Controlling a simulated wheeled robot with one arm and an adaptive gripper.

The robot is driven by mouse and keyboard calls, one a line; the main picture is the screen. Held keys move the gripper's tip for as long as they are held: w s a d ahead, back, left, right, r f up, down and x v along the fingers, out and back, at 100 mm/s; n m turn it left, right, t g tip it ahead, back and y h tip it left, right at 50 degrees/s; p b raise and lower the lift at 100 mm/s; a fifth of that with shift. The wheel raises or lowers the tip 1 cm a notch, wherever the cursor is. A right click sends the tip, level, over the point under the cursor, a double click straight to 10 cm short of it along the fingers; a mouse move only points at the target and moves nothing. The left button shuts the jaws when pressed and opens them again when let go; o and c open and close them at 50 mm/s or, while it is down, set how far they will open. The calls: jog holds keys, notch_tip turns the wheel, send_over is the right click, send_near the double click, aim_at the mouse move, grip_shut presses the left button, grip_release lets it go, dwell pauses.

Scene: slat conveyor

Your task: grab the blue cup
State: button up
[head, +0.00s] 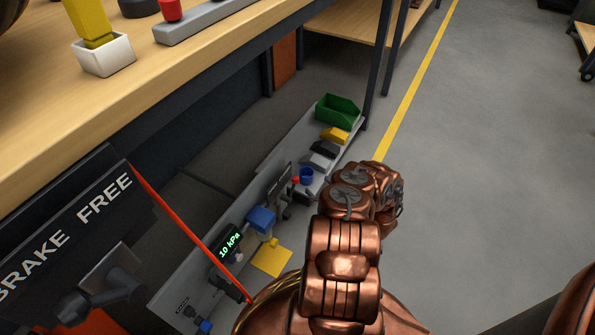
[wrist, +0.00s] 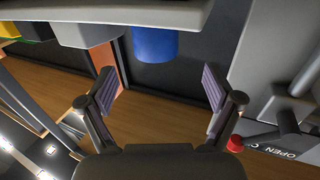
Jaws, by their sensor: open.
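In the wrist view the blue cup (wrist: 155,44) shows at the top, under a pale grey edge. My gripper (wrist: 158,85) is open and empty, its two padded fingers spread wide. The cup lies beyond the fingertips, roughly centred between them in the picture, apart from both.
The wrist view shows a grey housing with a red knob (wrist: 235,144) at right.

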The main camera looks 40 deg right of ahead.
aim_at(311, 177)
jog(key=shift+w+d+f+b, duration=0.15)
jog(key=shift+w+b, duration=0.15)
jog(key=shift+w, duration=0.3)
jog(key=shift+w+d+r+b, duration=0.1)
jog(key=shift+w+b, duration=0.15)
jog(key=shift+w, duration=0.3)
jog(key=shift+w+d+b, duration=0.15)
jog(key=shift+w+b, duration=0.4)
jog(key=shift+w, duration=0.1)
jog(key=shift+w+d+b, duration=0.15)
jog(key=shift+w+b, duration=0.35)
jog(key=shift+w, duration=0.1)
jog(key=shift+w+d+r+b, duration=0.15)
jog(key=shift+w+b, duration=0.1)
jog(key=shift+w, duration=0.25)
jog(key=shift+w+r+b, duration=0.1)
jog(key=shift+w+b, duration=0.15)
jog(key=shift+w, duration=0.3)
jog(key=shift+w+d+r+b, duration=0.15)
jog(key=shift+w+b, duration=0.1)
jog(key=shift+w, duration=0.25)
jog(key=shift+a, duration=0.1)
jog(key=c, duration=1.1)
jog(key=shift+c, duration=0.2)
